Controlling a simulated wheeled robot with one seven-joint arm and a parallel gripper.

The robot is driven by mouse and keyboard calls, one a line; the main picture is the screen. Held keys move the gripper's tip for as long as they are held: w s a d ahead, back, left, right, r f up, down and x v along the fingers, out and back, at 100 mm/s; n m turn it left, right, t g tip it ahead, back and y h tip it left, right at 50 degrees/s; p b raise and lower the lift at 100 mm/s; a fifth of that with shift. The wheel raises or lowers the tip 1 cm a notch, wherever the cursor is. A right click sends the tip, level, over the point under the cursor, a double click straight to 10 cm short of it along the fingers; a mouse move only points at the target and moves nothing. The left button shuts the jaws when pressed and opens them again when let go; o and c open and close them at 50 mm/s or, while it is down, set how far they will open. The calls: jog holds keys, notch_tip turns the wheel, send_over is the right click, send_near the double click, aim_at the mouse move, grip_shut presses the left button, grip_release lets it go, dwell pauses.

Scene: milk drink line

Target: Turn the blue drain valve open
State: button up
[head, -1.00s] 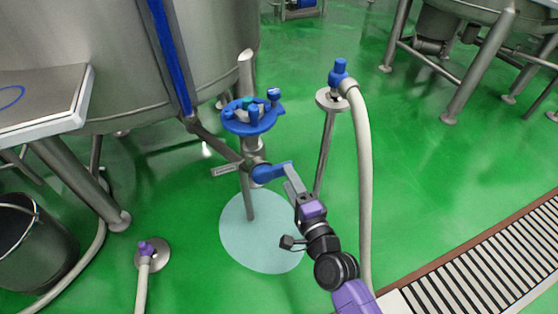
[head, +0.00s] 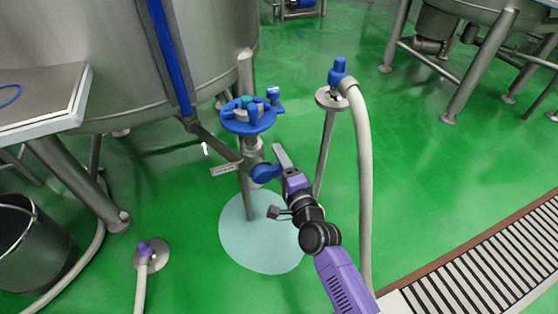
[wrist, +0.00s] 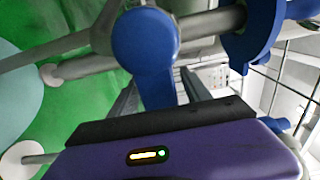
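The blue drain valve handle (head: 266,173) sits on the outlet pipe low under the large steel tank. In the head view its visible part points right, and my gripper hides its end. In the wrist view the handle (wrist: 150,55) shows its round hub, with its lever reaching down toward my palm. My gripper (head: 282,158) is at the lever's end. Its two grey fingers (wrist: 162,88) stand on either side of the lever, apart, with some gap visible on the left. Firm contact cannot be made out.
A blue flanged fitting (head: 252,116) sits just above the valve. A stand with a blue-topped hose (head: 362,180) rises to the right. The tank (head: 120,60) fills the upper left. A floor drain grate (head: 490,260) lies lower right.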

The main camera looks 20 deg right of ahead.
grip_shut()
dwell(1.3)
